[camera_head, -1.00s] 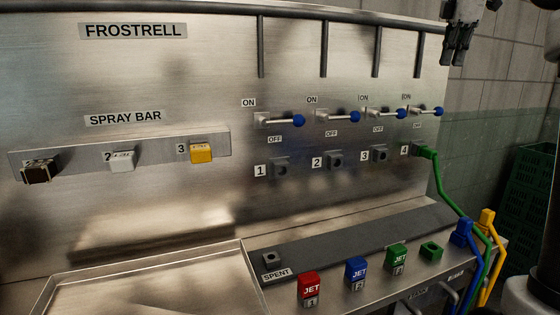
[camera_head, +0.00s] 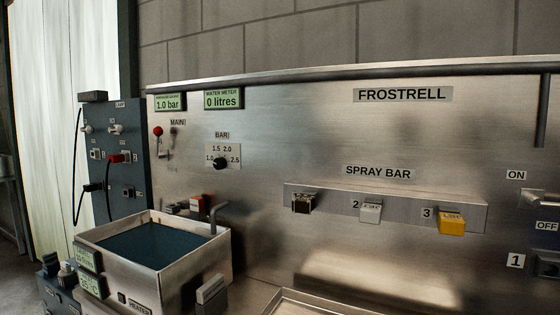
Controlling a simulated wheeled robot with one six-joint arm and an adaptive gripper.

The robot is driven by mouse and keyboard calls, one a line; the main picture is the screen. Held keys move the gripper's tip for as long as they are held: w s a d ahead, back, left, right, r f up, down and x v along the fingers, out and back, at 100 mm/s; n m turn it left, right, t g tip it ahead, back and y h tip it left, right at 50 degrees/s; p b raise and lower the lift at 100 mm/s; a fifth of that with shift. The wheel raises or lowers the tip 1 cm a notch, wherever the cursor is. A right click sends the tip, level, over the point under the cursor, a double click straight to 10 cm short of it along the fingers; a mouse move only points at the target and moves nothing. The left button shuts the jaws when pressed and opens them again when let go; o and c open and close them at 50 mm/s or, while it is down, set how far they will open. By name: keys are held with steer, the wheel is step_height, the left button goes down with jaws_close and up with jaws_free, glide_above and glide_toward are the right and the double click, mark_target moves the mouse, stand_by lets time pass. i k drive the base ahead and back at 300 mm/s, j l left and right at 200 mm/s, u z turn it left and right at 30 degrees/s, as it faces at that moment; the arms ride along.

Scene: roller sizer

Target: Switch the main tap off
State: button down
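The main tap (camera_head: 159,132) is at the left end of the steel panel, under the MAIN label (camera_head: 178,122). It is a small lever with a red ball end, and the ball stands up above its pale body. Any on or off marks beside it are too small to read. The pressure display (camera_head: 168,103) above it reads 1.0 bar. The water meter (camera_head: 223,99) reads 0 litres. My gripper is out of view.
A water-filled steel basin (camera_head: 222,257) stands below and in front of the tap. A bar dial (camera_head: 221,163) is to the tap's right. A dark panel with plugs and cables (camera_head: 118,165) is at the left. The spray bar (camera_head: 407,208) holds several blocks.

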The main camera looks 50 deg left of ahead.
mark_target(159, 131)
steer(key=u, duration=2.4)
steer(key=i+j, duration=0.7)
steer(key=j, duration=0.2)
steer(key=i+j, duration=0.35)
steer(key=i+j+z, duration=0.1)
steer(key=i+j, duration=0.2)
steer(key=j, duration=0.2)
steer(key=i+j, duration=0.35)
steer(key=j, duration=0.15)
